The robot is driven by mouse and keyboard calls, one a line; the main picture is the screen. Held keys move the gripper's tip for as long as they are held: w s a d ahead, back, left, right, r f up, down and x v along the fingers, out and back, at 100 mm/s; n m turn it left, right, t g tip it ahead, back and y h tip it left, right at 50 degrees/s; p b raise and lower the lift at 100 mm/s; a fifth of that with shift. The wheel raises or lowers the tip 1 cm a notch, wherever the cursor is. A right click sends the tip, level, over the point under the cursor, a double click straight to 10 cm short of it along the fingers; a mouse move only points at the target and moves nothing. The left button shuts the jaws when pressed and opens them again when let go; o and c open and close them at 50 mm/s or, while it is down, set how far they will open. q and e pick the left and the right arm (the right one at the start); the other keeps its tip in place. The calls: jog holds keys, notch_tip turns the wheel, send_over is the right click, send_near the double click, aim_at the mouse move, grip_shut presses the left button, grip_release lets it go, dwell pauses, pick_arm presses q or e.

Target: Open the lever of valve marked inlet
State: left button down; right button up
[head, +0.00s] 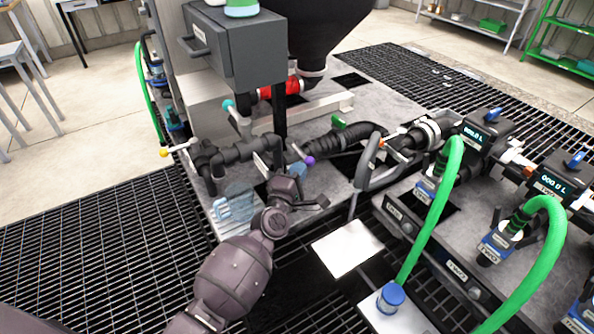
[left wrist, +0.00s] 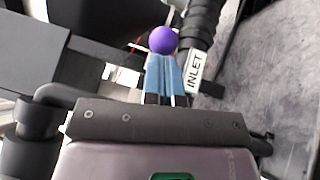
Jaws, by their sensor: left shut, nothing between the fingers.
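The inlet valve's lever ends in a purple ball knob (head: 309,160), low on the dark piping at the front of the machine. In the left wrist view the purple knob (left wrist: 163,39) sits just beyond my fingertips. A white tag reading INLET (left wrist: 195,72) lies beside the fingers there. My left gripper (head: 299,169) is at the knob, its blue fingers shut with nothing between them. The fingertips look very close to or touching the knob; I cannot tell which. Most of the lever's rod and the valve body are hidden in the wrist view.
Other levers have an orange knob (head: 382,143), a yellow knob (head: 164,152) and a teal knob (head: 228,103). A thick black corrugated hose (head: 340,140) runs behind the purple knob. Green hoses (head: 433,215) and meters (head: 484,131) stand to the right.

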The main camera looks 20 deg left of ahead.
pick_arm(q)
jog(key=w+d+n+y, duration=0.1)
jog(key=w+d+y, duration=0.1)
jog(key=w+d, duration=0.1)
jog(key=shift+w+d, duration=0.4)
jog(key=shift+w, duration=0.1)
dwell(0.4)
dwell(0.5)
jog(key=shift+s+d, duration=0.1)
jog(key=shift+s, duration=0.05)
